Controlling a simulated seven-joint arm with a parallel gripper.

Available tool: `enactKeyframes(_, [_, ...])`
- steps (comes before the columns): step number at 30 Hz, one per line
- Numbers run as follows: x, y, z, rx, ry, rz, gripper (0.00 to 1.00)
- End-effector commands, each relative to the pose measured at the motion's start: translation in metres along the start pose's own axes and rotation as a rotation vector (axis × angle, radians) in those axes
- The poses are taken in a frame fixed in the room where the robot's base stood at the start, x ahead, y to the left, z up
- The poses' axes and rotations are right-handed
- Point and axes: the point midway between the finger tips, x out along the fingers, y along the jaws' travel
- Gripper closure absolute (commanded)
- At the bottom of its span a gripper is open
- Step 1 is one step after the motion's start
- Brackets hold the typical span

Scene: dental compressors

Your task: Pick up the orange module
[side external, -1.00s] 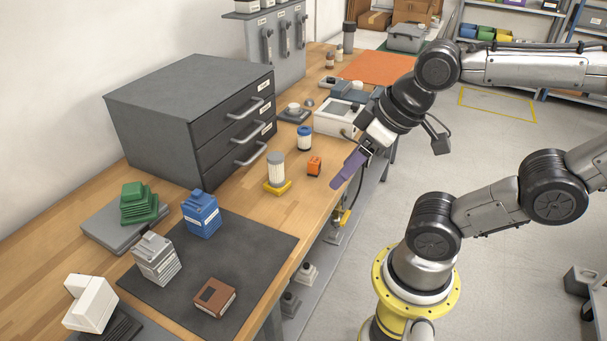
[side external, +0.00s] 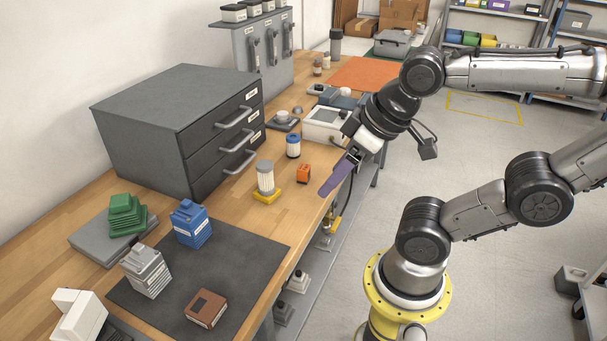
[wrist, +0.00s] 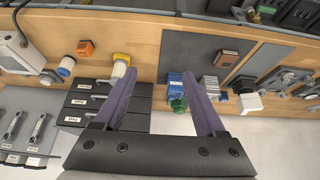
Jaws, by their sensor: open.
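The orange module (side external: 303,174) is a small block on the wooden bench near its front edge, with a dark patch on its face. In the wrist view the orange module (wrist: 85,48) lies to the left of the left finger, outside the jaws. My gripper (side external: 325,190) has purple fingers and hangs just right of the module in the side view, above the bench's front edge; it does not appear to touch it. In the wrist view my gripper (wrist: 159,74) is spread wide with nothing held between its fingers.
A white cylinder on a yellow base (side external: 266,180) and a blue-and-white canister (side external: 293,146) stand close to the module. A grey drawer cabinet (side external: 150,120) is behind. A dark mat (side external: 235,245) holds blue, grey and brown items. A white device (side external: 322,122) sits farther along.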

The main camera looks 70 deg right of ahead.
Motion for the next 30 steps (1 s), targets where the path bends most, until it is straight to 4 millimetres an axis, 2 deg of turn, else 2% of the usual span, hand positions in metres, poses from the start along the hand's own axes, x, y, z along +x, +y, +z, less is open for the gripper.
enactKeyframes(5, [0.000, 0.000, 0.000, 0.002, 0.000, 0.000, 0.28])
enactKeyframes(10, [-0.002, 0.000, 0.000, 0.088, -0.005, 0.000, 0.28])
enactKeyframes(13, [-0.013, 0.000, -0.016, 0.199, 0.013, -0.001, 0.28])
enactKeyframes(17, [-0.018, 0.008, -0.050, 0.401, -0.016, 0.023, 0.28])
enactKeyframes(23, [-0.004, 0.040, -0.102, 0.717, -0.092, 0.097, 0.28])
enactKeyframes(27, [0.024, 0.081, -0.136, 0.960, -0.161, 0.173, 0.28])
enactKeyframes(30, [0.051, 0.118, -0.150, 1.120, -0.216, 0.230, 0.28])
